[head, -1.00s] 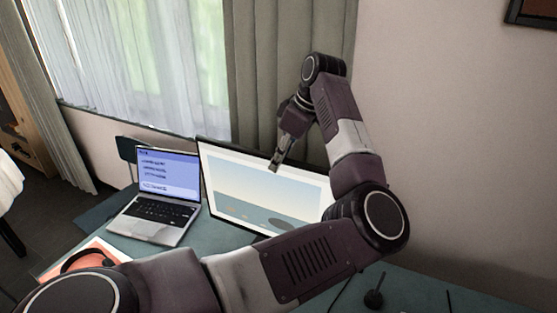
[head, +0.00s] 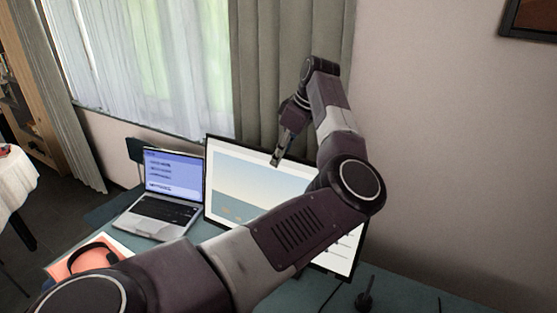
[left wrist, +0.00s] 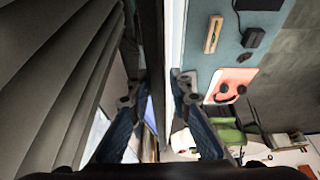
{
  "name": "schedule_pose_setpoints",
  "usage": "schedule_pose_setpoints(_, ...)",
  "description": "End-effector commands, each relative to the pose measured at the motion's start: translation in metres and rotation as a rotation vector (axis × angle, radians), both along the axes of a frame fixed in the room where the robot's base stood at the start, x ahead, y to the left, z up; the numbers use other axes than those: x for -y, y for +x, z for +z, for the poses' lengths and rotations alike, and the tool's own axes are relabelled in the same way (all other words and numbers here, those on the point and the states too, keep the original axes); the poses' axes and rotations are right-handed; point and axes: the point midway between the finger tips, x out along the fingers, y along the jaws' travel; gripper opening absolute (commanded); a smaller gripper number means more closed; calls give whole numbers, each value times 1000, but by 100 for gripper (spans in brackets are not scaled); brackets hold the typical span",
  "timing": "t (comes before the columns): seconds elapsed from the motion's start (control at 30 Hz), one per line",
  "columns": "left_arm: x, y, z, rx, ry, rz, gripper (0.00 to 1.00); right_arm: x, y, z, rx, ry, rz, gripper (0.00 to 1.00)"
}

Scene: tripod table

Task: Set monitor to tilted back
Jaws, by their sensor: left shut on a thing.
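The monitor (head: 235,190) stands on the desk with its lit screen facing me, showing a pale blue picture. My left arm crosses in front and hides its lower middle. My left gripper (head: 276,161) points down at the monitor's top edge, about mid-width. In the left wrist view, the monitor (left wrist: 176,35) shows nearly edge-on as a dark and white strip running between the two fingers of my left gripper (left wrist: 155,95), which is shut on it. The monitor's stand is hidden. My right gripper is not in view.
An open laptop (head: 165,212) stands left of the monitor. Headphones (head: 92,255) lie on an orange-red sheet at the front left. A curtain (head: 290,60) hangs close behind the monitor, and a wall rises at the right. A small dark object (head: 365,298) stands at the desk's right.

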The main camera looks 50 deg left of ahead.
Motion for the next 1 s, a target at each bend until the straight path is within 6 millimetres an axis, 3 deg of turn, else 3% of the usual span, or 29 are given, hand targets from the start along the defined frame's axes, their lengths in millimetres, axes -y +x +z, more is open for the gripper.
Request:
schedule_pose_setpoints(0.13,-3,8,3,21,13,-7,0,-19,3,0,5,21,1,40)
schedule_pose_setpoints(0.33,-3,8,2,19,12,-8,0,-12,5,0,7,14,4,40)
schedule_pose_setpoints(0.37,-3,8,2,19,12,-8,21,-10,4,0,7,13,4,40)
schedule_pose_setpoints(0.47,-3,7,1,17,12,-8,30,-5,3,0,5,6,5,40)
schedule_pose_setpoints(1.0,-3,5,-1,9,8,-5,30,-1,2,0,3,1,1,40)
